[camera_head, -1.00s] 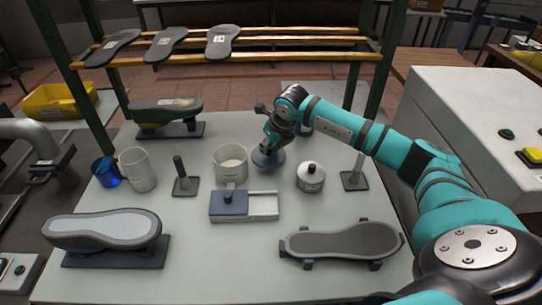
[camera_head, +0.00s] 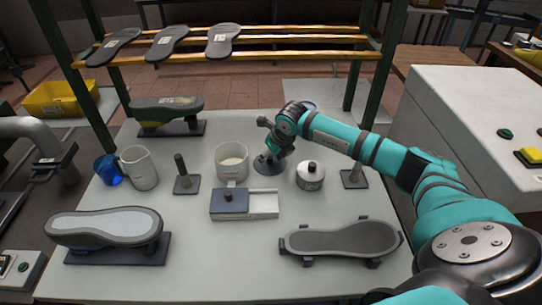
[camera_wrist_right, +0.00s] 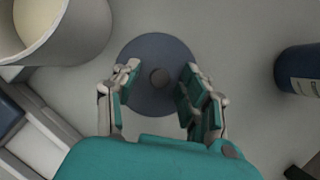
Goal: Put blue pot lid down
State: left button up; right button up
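The blue pot lid (camera_head: 266,169) is a flat dark blue-grey disc, low at the table surface, just right of the white pot (camera_head: 232,160). In the right wrist view the lid (camera_wrist_right: 155,48) lies below my fingers, with its round dark knob (camera_wrist_right: 160,77) in the middle. My right gripper (camera_head: 271,157) is over the lid. In the wrist view its fingers (camera_wrist_right: 160,80) are apart on either side of the knob, with visible gaps, so it is open. My left gripper is not in view.
A lidded metal pot (camera_head: 311,178) stands right of the lid. A small tray (camera_head: 264,204) lies in front. A dark blue container (camera_wrist_right: 300,70) is nearby in the wrist view.

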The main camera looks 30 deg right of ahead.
jog(key=shift+r, duration=0.25)
jog(key=p+v, duration=0.8)
jog(key=v, duration=0.4)
jog(key=shift+f, duration=0.1)
